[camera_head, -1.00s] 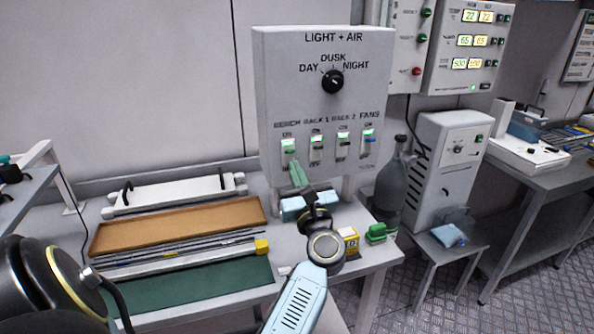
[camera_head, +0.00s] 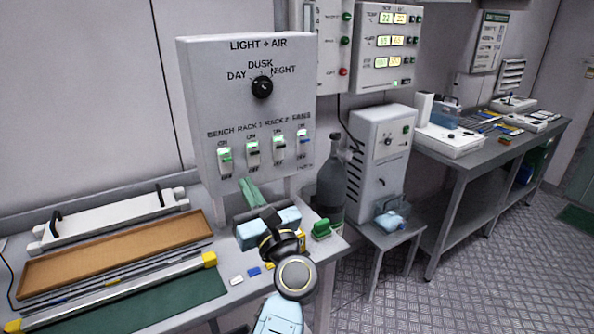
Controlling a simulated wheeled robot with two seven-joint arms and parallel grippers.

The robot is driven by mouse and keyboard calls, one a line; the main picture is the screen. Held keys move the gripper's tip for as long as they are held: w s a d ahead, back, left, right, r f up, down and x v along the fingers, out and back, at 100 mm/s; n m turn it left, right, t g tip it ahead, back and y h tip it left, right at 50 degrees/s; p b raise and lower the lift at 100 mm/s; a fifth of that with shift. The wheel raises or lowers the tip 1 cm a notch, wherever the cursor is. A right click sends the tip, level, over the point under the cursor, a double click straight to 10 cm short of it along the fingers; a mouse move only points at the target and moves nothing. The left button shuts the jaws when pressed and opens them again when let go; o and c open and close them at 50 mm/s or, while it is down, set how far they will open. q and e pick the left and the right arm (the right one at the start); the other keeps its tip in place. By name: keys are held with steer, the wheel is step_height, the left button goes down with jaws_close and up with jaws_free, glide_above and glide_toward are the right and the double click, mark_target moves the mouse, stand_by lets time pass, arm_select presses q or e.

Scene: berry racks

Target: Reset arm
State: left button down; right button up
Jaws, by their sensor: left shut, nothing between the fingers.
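My left arm comes in from the bottom centre, with a pale blue link and a dark wrist. My left gripper (camera_head: 246,186) reaches away from me towards the lower edge of the light and air panel (camera_head: 205,100). Its narrow green fingers are shut and hold nothing. They are just below the panel's row of switches, above the back of the bench; I cannot tell whether they touch anything. My right gripper is not in view.
The bench holds a brown board (camera_head: 120,255), a green mat (camera_head: 180,300) and a white long device (camera_head: 110,220) at left. A dark bottle (camera_head: 331,180) and a green clip-like item (camera_head: 322,229) stand close right of the wrist. A white cabinet (camera_head: 375,165) is beyond; open floor lies right.

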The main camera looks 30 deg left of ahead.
arm_select(q)
steer(key=shift+f, duration=0.1)
steer(key=w+d+f+m+t+h, duration=0.35)
steer(key=d+f+m+h, duration=0.2)
steer(key=f+m, duration=0.5)
steer(key=w+d+f+m+t+h, duration=0.3)
steer(key=d+f+m+t+h, duration=0.25)
steer(key=f+m, duration=0.5)
steer(key=s+d+f+m+g+h, duration=0.2)
steer(key=s+f+m+h, duration=0.15)
steer(key=f+m, duration=0.35)
steer(key=s+d+f+m+g+h, duration=0.2)
steer(key=f+m+h, duration=0.25)
steer(key=f, duration=0.45)
steer(key=s+f+m+g+h, duration=0.1)
steer(key=s+f+m+g, duration=0.75)
steer(key=s+f, duration=0.95)
steer(key=s+a+f+m+g, duration=0.2)
steer(key=s+f+m, duration=0.1)
steer(key=s, duration=0.5)
steer(key=s+a+f+m+g, duration=0.2)
steer(key=s+f+m, duration=0.1)
steer(key=s, duration=0.5)
steer(key=s+a+f+m+g+y, duration=0.1)
steer(key=s+a+f+m+g, duration=0.1)
steer(key=s+f, duration=0.3)
steer(key=s+a+m, duration=0.1)
steer(key=s, duration=0.2)
steer(key=shift+m, duration=0.3)
steer(key=shift+g, duration=0.25)
